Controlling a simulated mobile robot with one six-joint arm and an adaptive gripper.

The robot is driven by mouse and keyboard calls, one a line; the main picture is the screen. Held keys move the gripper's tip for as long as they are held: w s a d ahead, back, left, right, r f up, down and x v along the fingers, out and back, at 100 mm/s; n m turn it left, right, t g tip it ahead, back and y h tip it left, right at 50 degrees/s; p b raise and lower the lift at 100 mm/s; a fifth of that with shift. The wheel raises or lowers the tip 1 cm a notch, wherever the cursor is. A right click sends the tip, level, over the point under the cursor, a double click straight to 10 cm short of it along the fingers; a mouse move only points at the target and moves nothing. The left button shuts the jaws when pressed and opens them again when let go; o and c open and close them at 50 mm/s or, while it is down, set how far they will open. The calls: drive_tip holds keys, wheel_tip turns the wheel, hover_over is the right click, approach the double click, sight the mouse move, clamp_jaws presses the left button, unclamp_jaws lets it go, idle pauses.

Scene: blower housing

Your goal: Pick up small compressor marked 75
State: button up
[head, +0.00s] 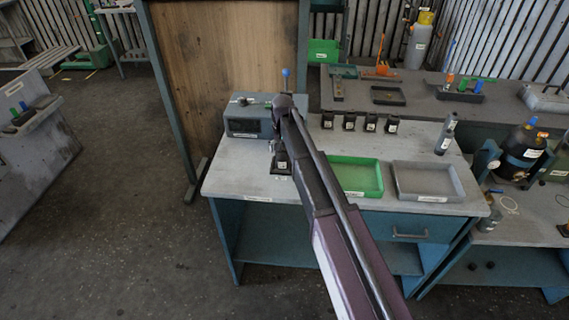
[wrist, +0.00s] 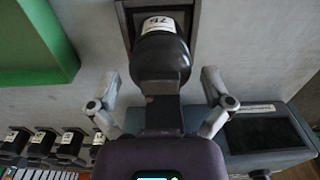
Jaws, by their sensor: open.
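The small compressor marked 75 (wrist: 160,58) is a black rounded part with a white label at the top centre of the wrist view. It appears to be on a dark rectangular base (wrist: 190,18). My gripper (wrist: 160,80) is open, with one finger to the left and one to the right of the dark part. I see no clear finger contact. A dark upright piece runs from the compressor toward my wrist; I cannot tell what it belongs to. In the head view, a dark labelled part (head: 281,164) shows below my arm's end, partly hidden by the arm.
A grey device (head: 247,120) stands at the bench's back left. Several similar black compressors (head: 349,121) stand in a row along the back. A green tray (head: 356,177) and a grey tray (head: 428,182) lie to the right. The bench's front left (head: 235,182) is clear.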

drive_tip(key=shift+f+b, duration=0.5)
drive_tip(key=shift+f, duration=0.25)
drive_tip(key=c, duration=1.1)
